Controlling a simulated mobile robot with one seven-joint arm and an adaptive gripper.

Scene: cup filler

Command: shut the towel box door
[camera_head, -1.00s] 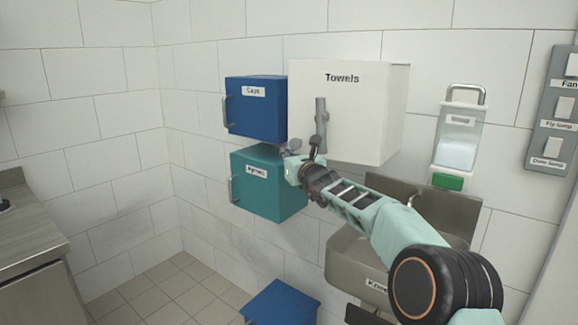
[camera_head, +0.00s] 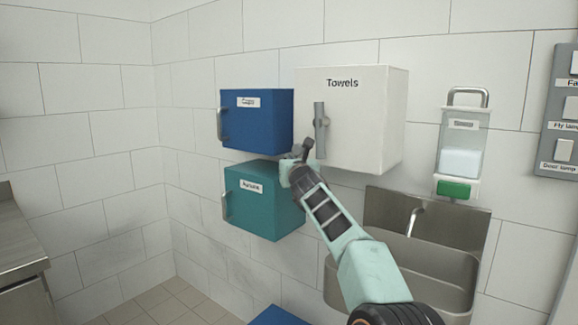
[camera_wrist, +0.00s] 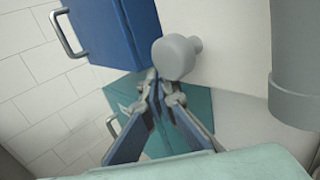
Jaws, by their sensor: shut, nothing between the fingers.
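The white towel box (camera_head: 342,85), labelled Towels, is fixed on the wall. Its front door looks flush with the box, and I see no gap along its edges. A grey upright bar handle (camera_head: 320,130) is on the door's left side; it fills the right of the wrist view (camera_wrist: 295,70), with a grey round post (camera_wrist: 175,58) beside it. My gripper (camera_head: 304,150) is shut and empty, just below and left of the handle. In the wrist view, the fingertips (camera_wrist: 154,84) meet close to the round post; whether they touch it I cannot tell.
A blue box (camera_head: 255,125) is close on the left, with a teal box (camera_head: 260,205) below it. A sink (camera_head: 440,265) with a tap is at lower right. A soap dispenser (camera_head: 463,140) and switch panel (camera_head: 565,115) are further right. A counter (camera_head: 20,240) is far left.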

